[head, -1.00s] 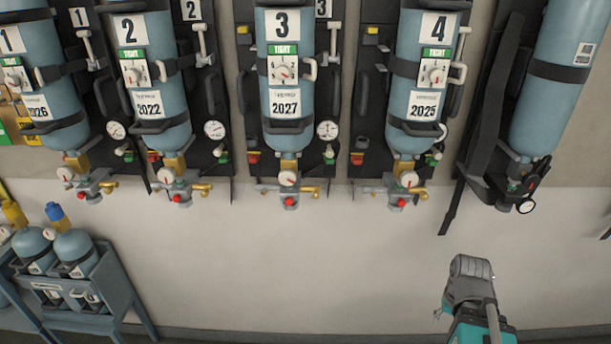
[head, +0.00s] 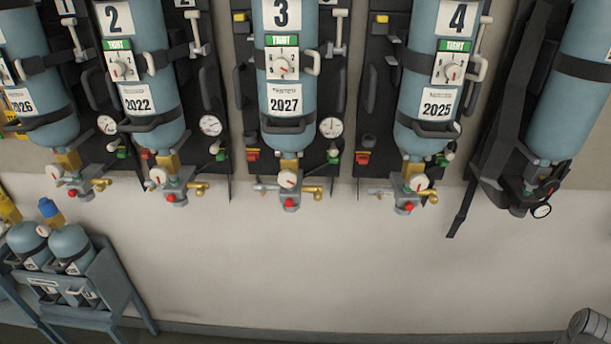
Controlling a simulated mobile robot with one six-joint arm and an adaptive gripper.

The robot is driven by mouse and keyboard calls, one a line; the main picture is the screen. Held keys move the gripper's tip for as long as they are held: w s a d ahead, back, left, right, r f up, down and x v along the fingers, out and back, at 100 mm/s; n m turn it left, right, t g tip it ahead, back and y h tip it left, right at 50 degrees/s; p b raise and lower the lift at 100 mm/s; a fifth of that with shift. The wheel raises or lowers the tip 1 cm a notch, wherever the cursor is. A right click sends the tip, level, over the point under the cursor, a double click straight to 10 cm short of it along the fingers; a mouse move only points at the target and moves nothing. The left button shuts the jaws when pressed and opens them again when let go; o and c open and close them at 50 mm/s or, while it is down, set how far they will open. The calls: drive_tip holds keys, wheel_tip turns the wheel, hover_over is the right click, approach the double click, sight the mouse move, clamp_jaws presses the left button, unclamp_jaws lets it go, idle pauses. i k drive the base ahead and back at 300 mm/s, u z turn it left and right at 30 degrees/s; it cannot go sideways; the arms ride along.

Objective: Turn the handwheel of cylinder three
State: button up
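Cylinder three (head: 311,100) is blue and hangs upright on the wall at the top middle of the head view, tagged 3, TIGHT and 2027. A white plate with a round dial (head: 283,66) sits on its front. At its lower end is a valve with a white-faced round part (head: 288,179), a red knob (head: 289,203) and a brass outlet (head: 313,191). I cannot tell for sure which part is the handwheel. Only a grey piece of my arm shows at the bottom right corner, well away from the cylinder. My gripper is not in view.
Cylinder two (head: 165,85) is to the left and cylinder four (head: 411,70) to the right, with similar valves. A pressure gauge (head: 331,127) is beside cylinder three. A blue rack (head: 105,280) with small cylinders stands lower left. The wall below the valves is bare.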

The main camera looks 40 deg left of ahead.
sight(288, 178)
drive_tip(key=z, duration=0.9)
drive_tip(key=i, duration=0.95)
drive_tip(key=u, duration=2.35)
